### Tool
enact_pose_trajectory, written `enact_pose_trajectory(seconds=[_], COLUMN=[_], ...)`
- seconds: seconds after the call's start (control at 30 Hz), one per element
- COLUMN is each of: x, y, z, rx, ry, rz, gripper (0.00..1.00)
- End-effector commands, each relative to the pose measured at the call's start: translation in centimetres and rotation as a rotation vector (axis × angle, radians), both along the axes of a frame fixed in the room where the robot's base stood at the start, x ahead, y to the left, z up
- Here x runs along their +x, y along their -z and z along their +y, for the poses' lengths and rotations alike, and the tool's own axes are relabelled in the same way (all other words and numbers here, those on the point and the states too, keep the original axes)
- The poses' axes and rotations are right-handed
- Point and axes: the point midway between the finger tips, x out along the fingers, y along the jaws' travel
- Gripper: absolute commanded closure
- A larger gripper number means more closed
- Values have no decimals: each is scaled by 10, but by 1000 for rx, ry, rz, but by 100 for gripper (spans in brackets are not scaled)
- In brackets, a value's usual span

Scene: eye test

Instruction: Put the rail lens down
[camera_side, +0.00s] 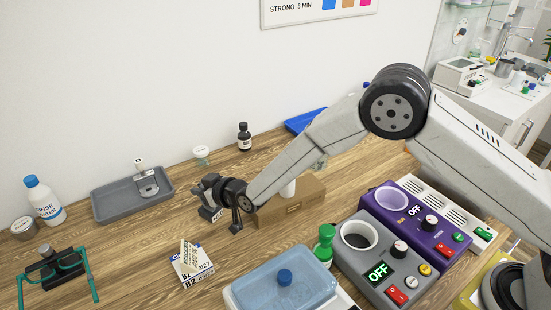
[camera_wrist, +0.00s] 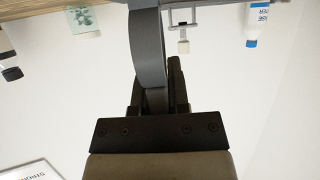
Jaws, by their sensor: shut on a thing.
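My gripper (camera_side: 218,190) is at the end of my arm, over the middle of the wooden table, to the right of the grey tray. In the wrist view my gripper (camera_wrist: 158,92) is shut on a dark grey curved band (camera_wrist: 147,45), which looks like the rim of the rail lens seen edge-on.
A grey tray (camera_side: 105,208) holds a small tagged piece (camera_side: 148,188). Bare wood lies left of the boxes.

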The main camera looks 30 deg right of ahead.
Motion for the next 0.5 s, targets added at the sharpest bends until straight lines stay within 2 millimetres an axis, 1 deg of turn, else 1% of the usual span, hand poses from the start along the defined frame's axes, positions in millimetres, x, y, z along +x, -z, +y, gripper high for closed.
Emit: enact_pose_trajectory(seconds=[0.07,0.1,0.17,0.2,0.5], x=[0,0,0,0,0], y=[2,3,2,2,2], z=[0,0,0,0,0], rx=[0,0,0,0,0], ry=[0,0,0,0,0], rz=[-1,0,0,0,0], gripper=[100,77,57,45,44])
